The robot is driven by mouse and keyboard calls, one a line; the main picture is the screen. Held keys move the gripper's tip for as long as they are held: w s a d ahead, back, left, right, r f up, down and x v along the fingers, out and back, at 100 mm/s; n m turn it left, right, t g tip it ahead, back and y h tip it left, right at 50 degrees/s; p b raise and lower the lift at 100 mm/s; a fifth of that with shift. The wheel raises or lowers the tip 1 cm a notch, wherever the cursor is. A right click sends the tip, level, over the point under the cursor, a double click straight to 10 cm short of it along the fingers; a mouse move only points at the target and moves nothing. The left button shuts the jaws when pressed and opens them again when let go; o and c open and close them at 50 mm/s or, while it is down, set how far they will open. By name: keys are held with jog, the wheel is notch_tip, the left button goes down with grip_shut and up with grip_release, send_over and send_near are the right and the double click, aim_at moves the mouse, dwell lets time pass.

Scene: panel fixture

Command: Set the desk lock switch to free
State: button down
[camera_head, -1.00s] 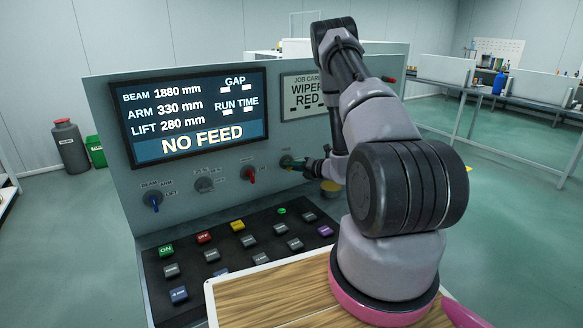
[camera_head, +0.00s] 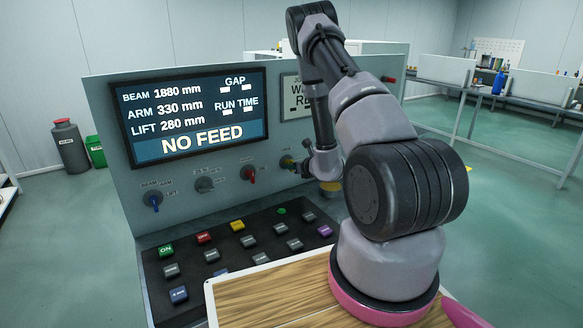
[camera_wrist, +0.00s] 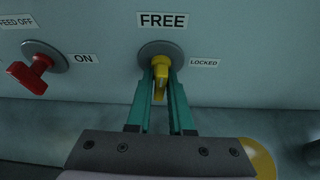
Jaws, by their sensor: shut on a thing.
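The lock switch is a yellow knob (camera_wrist: 160,68) on a round grey plate (camera_wrist: 161,50) in the wrist view. A FREE label (camera_wrist: 163,20) is above it and a LOCKED label (camera_wrist: 204,63) is to its right. The knob stands about upright in the picture, in line with FREE. My gripper (camera_wrist: 160,80) is shut on the knob, one green finger on each side, hiding part of it. In the head view the switch plate (camera_head: 287,161) is at the panel's lower right, with my gripper (camera_head: 297,164) at it.
A red switch (camera_wrist: 30,75) with an ON label sits left of the lock switch; it also shows in the head view (camera_head: 249,174). A sloped button desk (camera_head: 235,250) lies below the panel. The screen (camera_head: 190,115) reads NO FEED. A yellow rounded thing (camera_wrist: 258,156) is near my gripper.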

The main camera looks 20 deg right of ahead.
jog(key=shift+n, duration=0.3)
dwell(0.4)
jog(key=c, duration=0.9)
grip_release()
jog(key=shift+s, duration=0.1)
jog(key=v, duration=1)
jog(key=shift+s+a+r, duration=0.1)
jog(key=shift+s+r, duration=0.05)
jog(key=shift+s, duration=0.15)
